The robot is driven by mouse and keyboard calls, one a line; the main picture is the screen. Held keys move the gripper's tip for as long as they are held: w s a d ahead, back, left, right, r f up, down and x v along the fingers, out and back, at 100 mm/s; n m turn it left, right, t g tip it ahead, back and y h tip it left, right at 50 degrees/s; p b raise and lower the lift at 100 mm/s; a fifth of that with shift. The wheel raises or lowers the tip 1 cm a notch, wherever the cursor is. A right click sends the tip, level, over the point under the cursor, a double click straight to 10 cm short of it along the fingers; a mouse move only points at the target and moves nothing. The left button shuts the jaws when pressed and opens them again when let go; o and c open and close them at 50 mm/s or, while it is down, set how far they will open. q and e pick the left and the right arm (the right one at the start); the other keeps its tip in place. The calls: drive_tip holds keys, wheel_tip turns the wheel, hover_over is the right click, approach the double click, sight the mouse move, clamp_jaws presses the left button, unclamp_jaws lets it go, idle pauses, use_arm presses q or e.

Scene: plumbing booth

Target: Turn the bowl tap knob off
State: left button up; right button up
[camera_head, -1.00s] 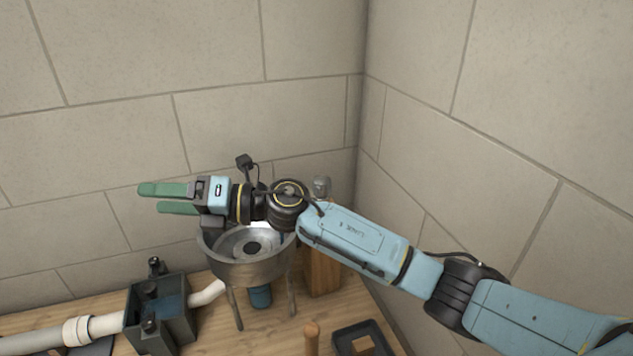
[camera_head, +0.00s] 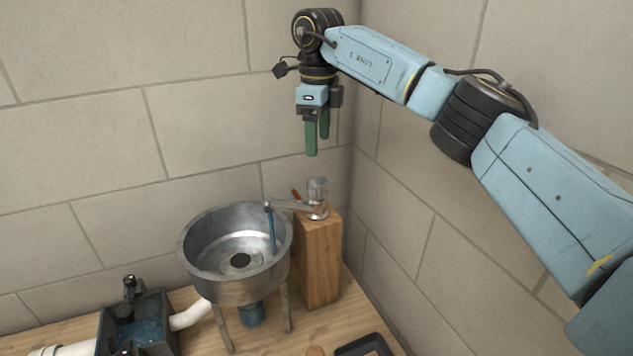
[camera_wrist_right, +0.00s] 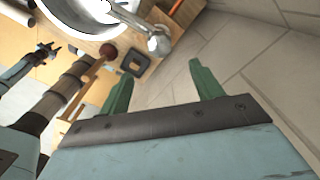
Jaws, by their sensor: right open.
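The tap's clear knob (camera_head: 317,190) stands on top of a wooden block to the right of the metal bowl (camera_head: 190,245). The tap spout (camera_head: 290,206) reaches left over the bowl's rim, and a blue stream of water (camera_head: 272,230) falls from it into the bowl. My right gripper (camera_head: 318,150) points down, open and empty, above the knob and apart from it. In the right wrist view the open green fingers (camera_wrist_right: 160,85) have nothing between them, and the knob (camera_wrist_right: 158,44) shows beyond them. My left gripper is not seen in the head view.
The wooden block (camera_head: 318,260) stands near the wall corner. A dark tank (camera_head: 150,325) with white pipe (camera_head: 190,315) sits at lower left. A black tray (camera_head: 365,346) lies at the front. The bowl stands on legs.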

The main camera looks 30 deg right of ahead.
sight(317, 180)
wheel_tip(317, 180, down, 11)
drive_tip(key=shift+f+p, duration=0.15)
drive_tip(key=shift+p, duration=0.25)
drive_tip(key=shift+c, duration=0.5)
drive_tip(key=shift+a, duration=0.1)
drive_tip(key=c, duration=0.9)
